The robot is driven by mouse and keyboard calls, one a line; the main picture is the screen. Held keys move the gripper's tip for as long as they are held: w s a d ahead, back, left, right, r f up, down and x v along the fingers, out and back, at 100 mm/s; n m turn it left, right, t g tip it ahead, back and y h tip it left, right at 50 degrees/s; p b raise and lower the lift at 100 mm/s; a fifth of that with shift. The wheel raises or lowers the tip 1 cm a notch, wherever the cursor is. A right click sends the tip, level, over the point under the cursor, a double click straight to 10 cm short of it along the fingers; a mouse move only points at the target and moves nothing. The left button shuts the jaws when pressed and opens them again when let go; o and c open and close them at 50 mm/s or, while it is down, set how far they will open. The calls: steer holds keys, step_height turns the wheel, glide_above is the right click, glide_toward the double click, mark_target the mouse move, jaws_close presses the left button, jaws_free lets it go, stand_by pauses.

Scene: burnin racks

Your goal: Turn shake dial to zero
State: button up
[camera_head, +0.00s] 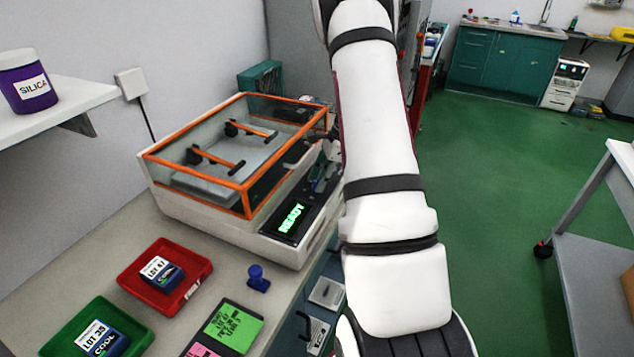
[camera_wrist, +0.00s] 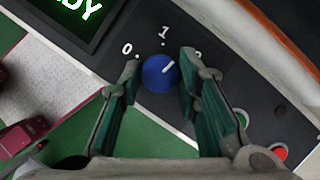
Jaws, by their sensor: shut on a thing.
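In the wrist view the blue shake dial (camera_wrist: 158,76) sits on a dark panel with the marks 0, 1 and a partly hidden one at the right. Its white pointer line is turned up and to the right, past the 1, toward the right mark. My gripper (camera_wrist: 161,60) has one finger on each side of the dial and is shut on it. In the head view the shaker (camera_head: 205,217) stands on the bench with an orange-framed clear lid, and its display (camera_head: 291,218) reads READY. The dial is not clear in that view.
A green button (camera_wrist: 241,118) and a red button (camera_wrist: 278,152) lie right of the dial. On the bench are a red tray (camera_head: 136,285), a green tray (camera_head: 60,345), a blue stamp-like object (camera_head: 258,279) and a label holder (camera_head: 226,329).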

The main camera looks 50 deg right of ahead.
steer(key=n+b, duration=0.1)
steer(key=n, duration=0.1)
steer(key=n+g+b, duration=0.1)
steer(key=n, duration=0.1)
steer(key=shift+w+f+n+g+y, duration=0.1)
steer(key=shift+w+n+g+y, duration=0.1)
steer(key=shift+n+g+y, duration=0.15)
steer(key=n+g+b, duration=0.1)
steer(key=n, duration=0.3)
steer(key=shift+g, duration=0.35)
steer(key=shift+n, duration=0.25)
steer(key=o, duration=1.1)
steer(key=shift+o, duration=0.2)
